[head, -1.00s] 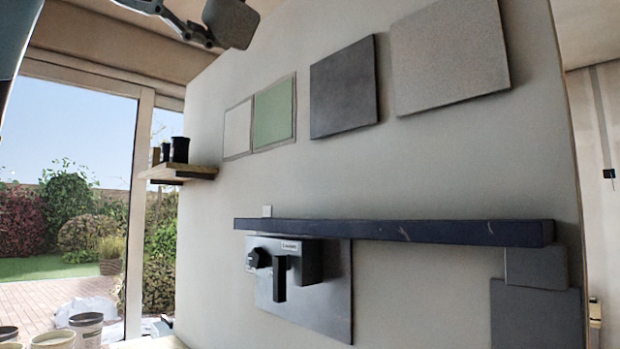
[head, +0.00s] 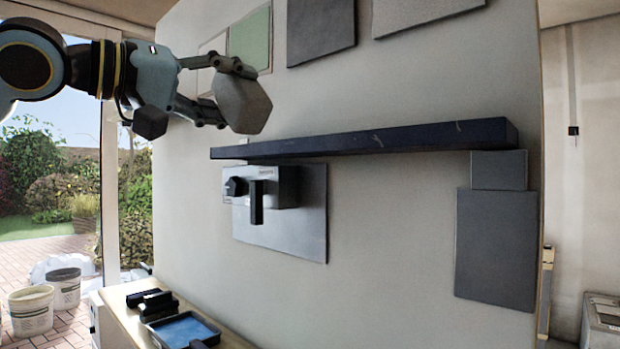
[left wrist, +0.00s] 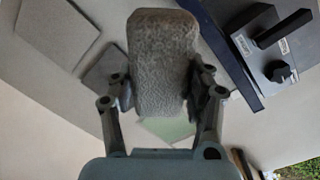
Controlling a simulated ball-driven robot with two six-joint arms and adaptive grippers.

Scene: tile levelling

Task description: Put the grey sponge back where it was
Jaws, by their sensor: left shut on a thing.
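The grey sponge (head: 242,103) is in the grip of my left gripper (head: 226,97), in front of the wall and above the left end of the dark ledge. In the left wrist view the sponge (left wrist: 163,60) stands lengthwise between the two fingers (left wrist: 160,92), which touch its sides. The sponge is clear of the wall fittings as far as I can see. My right gripper is not in view.
A long dark ledge (head: 370,140) crosses the wall, with a black-handled device (head: 257,200) on a grey tile below it. Several tiles hang above. A bench at lower left holds a blue tray (head: 183,331) and black items (head: 150,303). Buckets (head: 31,310) stand outside.

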